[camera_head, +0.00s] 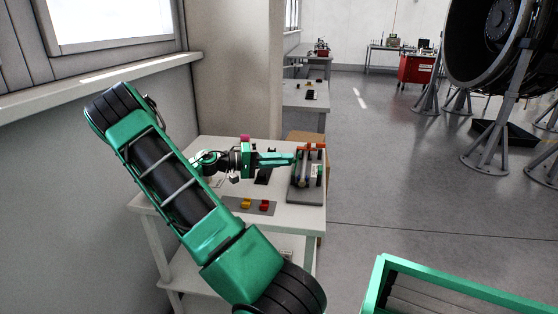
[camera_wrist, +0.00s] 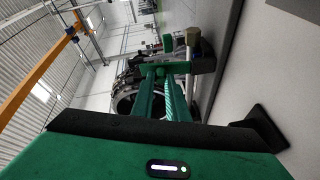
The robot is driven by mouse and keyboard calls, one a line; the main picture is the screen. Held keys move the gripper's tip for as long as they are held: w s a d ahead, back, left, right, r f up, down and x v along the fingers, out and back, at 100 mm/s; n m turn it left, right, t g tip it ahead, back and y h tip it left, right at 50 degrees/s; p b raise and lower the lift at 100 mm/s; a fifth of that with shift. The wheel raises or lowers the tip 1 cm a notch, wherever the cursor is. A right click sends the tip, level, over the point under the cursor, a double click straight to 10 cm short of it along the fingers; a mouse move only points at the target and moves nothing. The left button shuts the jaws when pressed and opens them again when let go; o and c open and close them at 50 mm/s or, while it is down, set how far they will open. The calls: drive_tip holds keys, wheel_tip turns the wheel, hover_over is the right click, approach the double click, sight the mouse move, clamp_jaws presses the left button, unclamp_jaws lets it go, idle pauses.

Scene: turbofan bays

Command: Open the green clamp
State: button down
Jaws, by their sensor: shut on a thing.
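The fingers hide the exact contact.
A red part (camera_head: 312,147) sits at the fixture's far end. A yellow block (camera_head: 246,203) and a red block (camera_head: 264,205) lie on a grey mat in front on the white table (camera_head: 225,221). A pink object (camera_head: 245,139) stands behind my arm. Open floor lies right.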

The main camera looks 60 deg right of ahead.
drive_tip(key=shift+w+f, duration=0.1)
drive_tip(key=shift+w, duration=0.05)
drive_tip(key=c, duration=1.7)
unclamp_jaws()
drive_tip(key=shift+w, duration=0.1)
drive_tip(key=shift+c, duration=0.2)
drive_tip(key=shift+a, duration=0.1)
drive_tip(key=v, duration=1)
drive_tip(key=shift+w+a, duration=0.25)
drive_tip(key=shift+w, duration=0.05)
